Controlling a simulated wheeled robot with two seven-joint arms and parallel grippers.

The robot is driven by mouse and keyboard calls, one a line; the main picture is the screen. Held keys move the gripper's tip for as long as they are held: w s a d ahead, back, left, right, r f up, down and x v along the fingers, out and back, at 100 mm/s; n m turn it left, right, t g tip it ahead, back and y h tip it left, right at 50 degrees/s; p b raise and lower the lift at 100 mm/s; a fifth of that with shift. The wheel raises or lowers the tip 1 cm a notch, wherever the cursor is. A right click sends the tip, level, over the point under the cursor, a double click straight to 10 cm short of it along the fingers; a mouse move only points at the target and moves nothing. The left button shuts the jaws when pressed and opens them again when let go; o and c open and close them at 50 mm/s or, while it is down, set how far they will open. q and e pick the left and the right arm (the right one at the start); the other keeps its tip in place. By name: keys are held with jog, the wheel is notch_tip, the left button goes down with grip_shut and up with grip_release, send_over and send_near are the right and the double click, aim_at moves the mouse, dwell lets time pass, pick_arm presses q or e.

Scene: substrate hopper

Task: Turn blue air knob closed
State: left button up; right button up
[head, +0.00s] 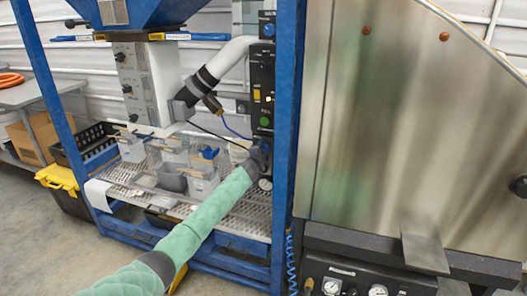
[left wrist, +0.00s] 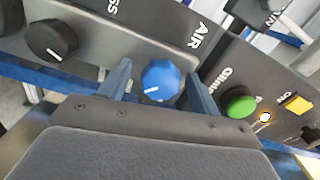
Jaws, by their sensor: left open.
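The blue air knob (left wrist: 160,80) is a faceted dial on a grey plate marked AIR in the left wrist view. Its white pointer line points left and slightly down in that view. My left gripper (left wrist: 160,88) is open, with one finger on each side of the knob; I cannot tell whether either finger touches it. In the head view my left gripper (head: 262,154) is at the lower part of the black control panel (head: 262,80) and hides the air knob there. My right gripper is not in view.
A black knob (left wrist: 52,40) is left of the blue one, and a green button (left wrist: 239,103) and yellow switch (left wrist: 297,104) are to the right. A blue frame post (head: 286,130) stands right beside the panel. A perforated shelf (head: 235,220) with several containers lies below.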

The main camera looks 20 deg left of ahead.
pick_arm(q)
jog(key=s, duration=0.7)
jog(key=shift+s+b, duration=0.3)
jog(key=shift+s, duration=0.05)
jog(key=shift+a, duration=0.1)
